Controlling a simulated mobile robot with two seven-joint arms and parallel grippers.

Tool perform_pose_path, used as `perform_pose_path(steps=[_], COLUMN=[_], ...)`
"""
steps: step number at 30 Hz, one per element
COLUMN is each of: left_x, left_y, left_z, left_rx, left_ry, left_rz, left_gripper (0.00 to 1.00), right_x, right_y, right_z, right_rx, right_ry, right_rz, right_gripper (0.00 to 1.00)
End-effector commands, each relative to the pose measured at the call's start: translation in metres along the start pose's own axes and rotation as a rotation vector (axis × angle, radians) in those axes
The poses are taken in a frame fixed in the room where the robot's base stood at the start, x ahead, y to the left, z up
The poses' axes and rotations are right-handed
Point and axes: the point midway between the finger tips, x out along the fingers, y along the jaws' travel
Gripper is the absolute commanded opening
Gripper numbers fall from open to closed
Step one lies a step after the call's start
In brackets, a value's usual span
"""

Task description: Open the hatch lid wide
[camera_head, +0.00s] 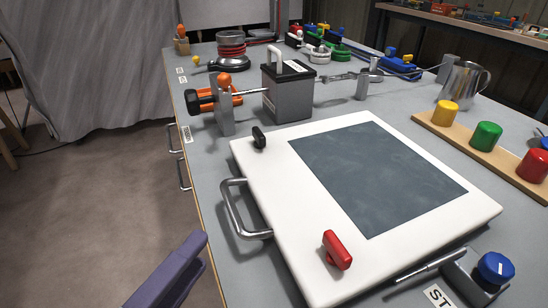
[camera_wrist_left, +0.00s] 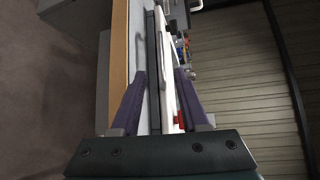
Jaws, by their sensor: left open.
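The hatch lid (camera_head: 275,185) is a white panel with a dark grey window (camera_head: 375,175), lying flat on the bench. A metal bar handle (camera_head: 236,210) sticks out from its left edge. A black latch knob (camera_head: 259,138) sits at its far left corner and a red latch knob (camera_head: 337,250) at its near side. My left gripper (camera_head: 196,252), with purple fingers, is off the bench's left edge, below and left of the handle, apart from it. In the left wrist view the left gripper (camera_wrist_left: 160,75) is open, with the white lid edge showing beyond its fingers. My right gripper is not visible.
A grey battery-like box (camera_head: 288,90), an orange clamp tool (camera_head: 210,98) and a metal jug (camera_head: 463,85) stand behind the lid. A wooden strip (camera_head: 465,145) with coloured knobs lies right. A blue knob (camera_head: 495,268) stands near right. The floor left of the bench is clear.

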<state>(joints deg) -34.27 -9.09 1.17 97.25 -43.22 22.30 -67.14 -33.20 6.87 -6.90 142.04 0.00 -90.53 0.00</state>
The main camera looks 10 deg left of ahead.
Motion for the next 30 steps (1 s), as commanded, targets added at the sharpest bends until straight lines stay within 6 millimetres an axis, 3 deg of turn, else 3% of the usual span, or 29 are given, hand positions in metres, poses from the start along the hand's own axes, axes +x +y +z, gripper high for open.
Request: perform_pose_path(steps=[15, 21, 28, 30], left_x=[0.084, 0.097, 0.098, 0.097], left_y=[-0.002, -0.002, -0.002, -0.002], left_z=[0.0, 0.0, 0.0, 0.0], left_rx=[-0.001, -0.001, -0.002, -0.002], left_ry=[0.001, 0.0, 0.0, 0.0], left_rz=[-0.005, -0.002, -0.002, -0.002], left_gripper=[0.45, 0.45, 0.45, 0.38], right_x=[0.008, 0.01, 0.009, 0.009], right_y=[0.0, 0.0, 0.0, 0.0], right_z=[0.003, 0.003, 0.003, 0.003], right_rx=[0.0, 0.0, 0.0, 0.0], right_ry=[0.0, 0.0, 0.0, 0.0], right_rz=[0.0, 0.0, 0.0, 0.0], right_gripper=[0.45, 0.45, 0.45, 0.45])
